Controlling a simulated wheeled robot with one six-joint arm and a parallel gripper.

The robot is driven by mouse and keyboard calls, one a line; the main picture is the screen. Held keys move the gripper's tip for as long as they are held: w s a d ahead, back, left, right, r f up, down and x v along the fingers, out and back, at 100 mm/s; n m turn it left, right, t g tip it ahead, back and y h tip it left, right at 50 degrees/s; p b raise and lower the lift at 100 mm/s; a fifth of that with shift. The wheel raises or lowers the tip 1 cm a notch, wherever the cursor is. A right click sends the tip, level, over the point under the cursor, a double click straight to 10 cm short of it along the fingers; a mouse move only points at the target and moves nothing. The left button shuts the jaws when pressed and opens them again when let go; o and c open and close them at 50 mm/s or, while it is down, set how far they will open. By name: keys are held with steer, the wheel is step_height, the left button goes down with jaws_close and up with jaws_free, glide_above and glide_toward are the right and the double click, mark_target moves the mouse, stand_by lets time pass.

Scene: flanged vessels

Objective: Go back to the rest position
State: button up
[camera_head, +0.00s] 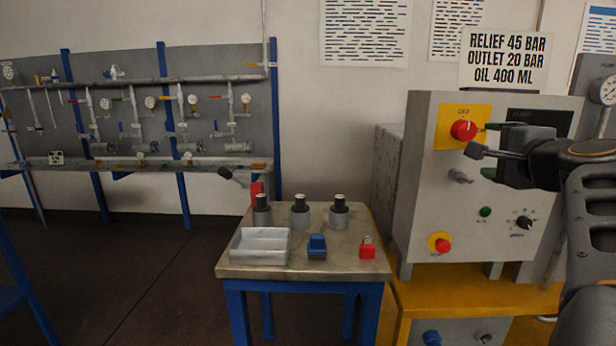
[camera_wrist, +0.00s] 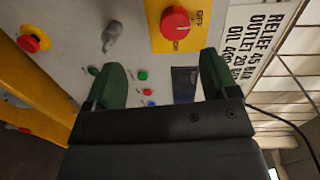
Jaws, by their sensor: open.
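My gripper (camera_head: 492,142) is in front of the grey control panel (camera_head: 425,190) on the right, at the end of my raised arm. In the wrist view my gripper (camera_wrist: 163,78) has its two green fingers wide apart, with nothing between them but the panel face behind. The red rotary switch (camera_head: 463,130) on its yellow plate is just left of the gripper in the head view. The switch (camera_wrist: 176,22) shows beyond the fingertips in the wrist view, apart from them. The gripper hides part of the panel's dark display (camera_head: 545,120).
A blue-legged table (camera_head: 340,268) holds a grey tray (camera_head: 260,231), several dark-topped cylinders (camera_head: 300,212), a blue block (camera_head: 317,247) and a red padlock (camera_head: 367,248). A piped gauge board (camera_head: 220,90) stands at the back left.

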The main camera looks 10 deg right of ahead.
steer(key=a+f+n+g+y+p, duration=0.2)
steer(key=a+f+n+g+p, duration=0.3)
steer(key=a, duration=0.3)
steer(key=a+f+n+g+y+p, duration=0.2)
steer(key=a+n+p, duration=0.2)
steer(key=a+p, duration=0.4)
steer(key=s+a+f+n+g+h+p, duration=0.1)
steer(key=s+a+f+n+g+p, duration=0.2)
steer(key=s, duration=0.3)
steer(key=s+a+f+n+g+h+p, duration=0.1)
steer(key=s+a+f+n+g+p, duration=0.2)
steer(key=s+a+f+n+p, duration=0.1)
steer(key=s+f+n+p, duration=0.1)
steer(key=s+n, duration=0.1)
steer(key=shift+s+a+n+g, duration=0.3)
steer(key=shift+s+a, duration=0.05)
steer(key=shift+s, duration=0.05)
steer(key=shift+f, duration=0.15)
steer(key=shift+c, duration=0.5)
